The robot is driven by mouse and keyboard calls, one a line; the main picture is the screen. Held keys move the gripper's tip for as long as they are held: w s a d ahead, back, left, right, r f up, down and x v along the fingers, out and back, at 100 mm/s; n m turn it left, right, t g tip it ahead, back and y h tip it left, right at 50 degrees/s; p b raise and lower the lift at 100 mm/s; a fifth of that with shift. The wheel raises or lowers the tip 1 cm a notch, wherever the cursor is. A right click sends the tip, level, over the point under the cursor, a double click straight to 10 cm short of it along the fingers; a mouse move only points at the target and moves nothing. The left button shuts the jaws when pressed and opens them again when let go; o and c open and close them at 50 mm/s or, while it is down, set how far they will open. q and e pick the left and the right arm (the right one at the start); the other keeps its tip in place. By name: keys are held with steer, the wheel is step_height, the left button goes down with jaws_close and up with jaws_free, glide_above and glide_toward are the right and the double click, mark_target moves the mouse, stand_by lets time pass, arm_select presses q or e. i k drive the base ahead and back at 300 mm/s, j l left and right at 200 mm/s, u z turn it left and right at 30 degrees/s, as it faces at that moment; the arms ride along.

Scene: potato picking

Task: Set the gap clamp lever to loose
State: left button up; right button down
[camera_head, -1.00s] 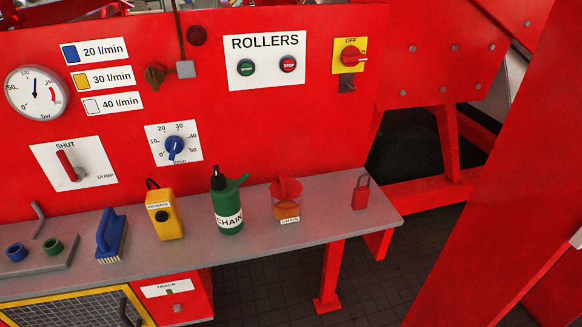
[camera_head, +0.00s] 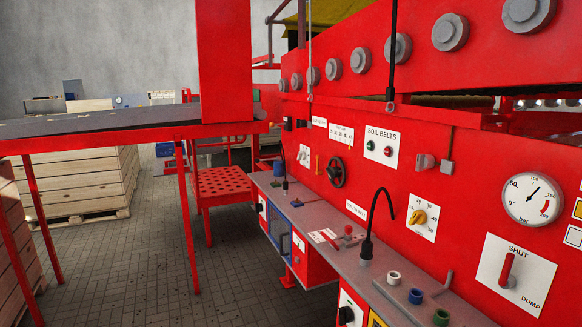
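No lever that I can read as the gap clamp shows for certain. A small red-handled lever (camera_head: 348,234) stands on the grey bench beside a white label plate (camera_head: 323,236), whose text is too small to read. A black handwheel (camera_head: 336,172) sits on the red panel under a numbered scale plate (camera_head: 341,134). Neither of my grippers is in view.
A red SHUT/DUMP lever (camera_head: 508,270) and pressure gauge (camera_head: 533,199) are on the right panel. The grey bench (camera_head: 322,259) runs along it. A red-legged table (camera_head: 120,133) and wooden crates (camera_head: 80,180) stand left. Paved floor between is clear.

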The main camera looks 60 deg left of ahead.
mark_target(318, 173)
steer(key=u, duration=1.8)
steer(key=i+j, duration=0.6)
steer(key=i+z, duration=0.05)
